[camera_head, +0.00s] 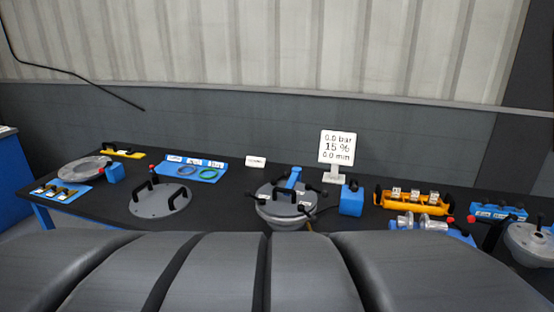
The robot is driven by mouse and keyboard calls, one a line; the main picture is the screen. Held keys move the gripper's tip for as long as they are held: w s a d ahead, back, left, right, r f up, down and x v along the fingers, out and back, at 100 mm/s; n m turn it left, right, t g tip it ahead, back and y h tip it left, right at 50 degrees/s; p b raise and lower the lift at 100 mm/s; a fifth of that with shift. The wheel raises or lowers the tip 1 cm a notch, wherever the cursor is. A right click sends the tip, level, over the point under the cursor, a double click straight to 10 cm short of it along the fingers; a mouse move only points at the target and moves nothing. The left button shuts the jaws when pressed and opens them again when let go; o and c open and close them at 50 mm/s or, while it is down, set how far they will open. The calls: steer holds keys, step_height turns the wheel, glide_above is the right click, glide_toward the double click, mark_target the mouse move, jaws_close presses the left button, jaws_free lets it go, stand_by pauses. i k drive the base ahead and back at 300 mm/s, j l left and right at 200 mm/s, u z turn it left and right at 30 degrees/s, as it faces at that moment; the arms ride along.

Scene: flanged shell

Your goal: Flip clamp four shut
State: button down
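A round grey flanged shell (284,216) with a lid stands on the dark bench at the middle of the head view. A black arched handle (291,194) spans its lid. Several dark clamps sit around its rim, and a blue bracket (294,178) rises at its back. Small white tags are at the rim, too small to read, so I cannot tell which clamp is number four or whether it is shut. My gripper is not in view.
A sign (337,147) behind reads 0.0 bar, 15 %, 0.0 min. A blue block (351,201) stands close right of the shell. A grey plate with black handles (160,202) lies left. An orange tray (414,204) lies right. Large dark grey forms fill the bottom.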

mark_target(313, 220)
steer(key=i+z, duration=0.15)
steer(key=i+j, duration=0.75)
steer(key=i, duration=0.1)
